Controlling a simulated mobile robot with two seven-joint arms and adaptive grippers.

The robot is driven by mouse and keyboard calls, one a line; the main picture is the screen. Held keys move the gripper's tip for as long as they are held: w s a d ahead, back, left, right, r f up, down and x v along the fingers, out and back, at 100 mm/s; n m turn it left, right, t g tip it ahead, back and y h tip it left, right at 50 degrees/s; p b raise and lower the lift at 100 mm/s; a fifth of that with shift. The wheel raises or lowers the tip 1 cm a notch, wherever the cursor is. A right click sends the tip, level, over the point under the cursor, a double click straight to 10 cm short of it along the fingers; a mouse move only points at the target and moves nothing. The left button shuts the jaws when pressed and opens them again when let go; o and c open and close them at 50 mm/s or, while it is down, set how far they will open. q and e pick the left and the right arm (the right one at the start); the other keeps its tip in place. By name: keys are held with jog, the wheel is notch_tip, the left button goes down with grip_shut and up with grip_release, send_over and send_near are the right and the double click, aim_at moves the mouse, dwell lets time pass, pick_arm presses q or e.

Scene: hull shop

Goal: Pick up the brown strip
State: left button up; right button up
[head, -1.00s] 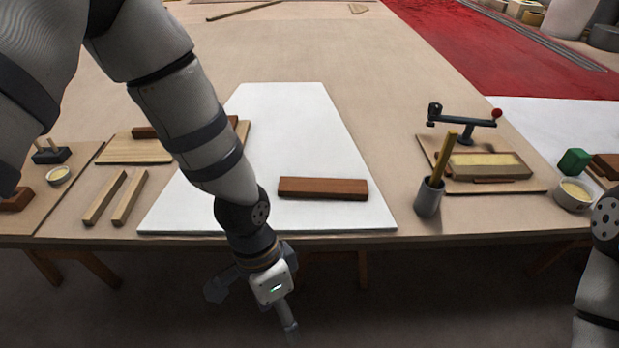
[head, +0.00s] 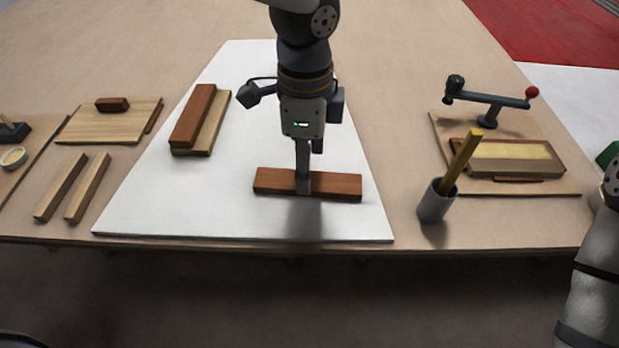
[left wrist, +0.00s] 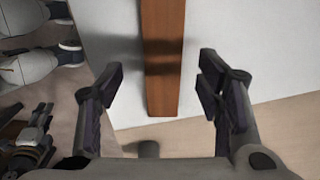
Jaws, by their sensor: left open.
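The brown strip (head: 335,186) lies flat on the white sheet near the table's front edge, running left to right in the head view. My left gripper (head: 303,188) points down over its middle and hides a small part of it. In the left wrist view the strip (left wrist: 162,60) runs lengthwise between the two open fingers (left wrist: 165,95), with space on both sides. The fingers do not touch it there; their exact height above it is hard to tell. My right gripper is outside both views; only part of my right arm shows at the right edge.
A brown block on a pale strip (head: 212,135) lies left on the white sheet (head: 150,205). Two pale sticks (head: 88,187) lie farther left. A grey cup with a yellow stick (head: 436,203) stands right of the sheet. A clamp-like tool (head: 490,100) stands behind it.

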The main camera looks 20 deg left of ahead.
pick_arm(q)
notch_tip(320, 180, down, 4)
jog(key=shift+w+f, duration=0.1)
jog(key=shift+w, duration=0.05)
jog(key=c, duration=1.3)
